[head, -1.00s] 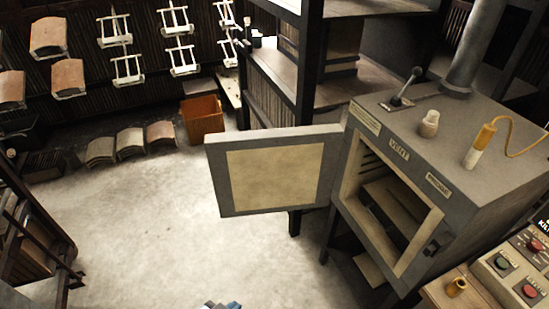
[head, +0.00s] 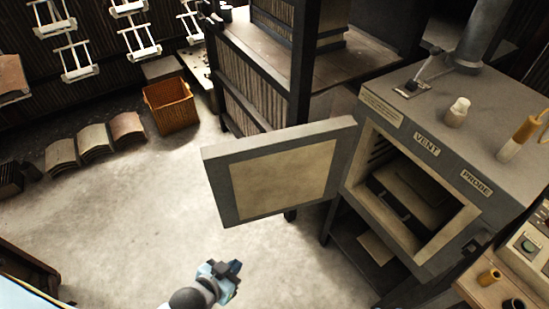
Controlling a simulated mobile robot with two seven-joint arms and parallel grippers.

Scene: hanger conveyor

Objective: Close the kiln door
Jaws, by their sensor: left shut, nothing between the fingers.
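The kiln (head: 480,130) stands at the right, a grey box with VENT and PROBE labels on its top edge. Its door (head: 212,178), grey-framed with a cream inner panel, is swung wide open to the left. The kiln's opening shows a dark chamber with a shelf inside. My left gripper (head: 232,268) is at the bottom centre, below the door in the picture and apart from it. It is shut and empty. My right gripper is not in view.
A control panel (head: 528,250) with buttons stands at the lower right, beside a brass cup (head: 489,277). An orange basket (head: 171,106) and several curved tiles (head: 93,143) lie on the floor at the left. The pale floor (head: 120,215) left of the door is clear.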

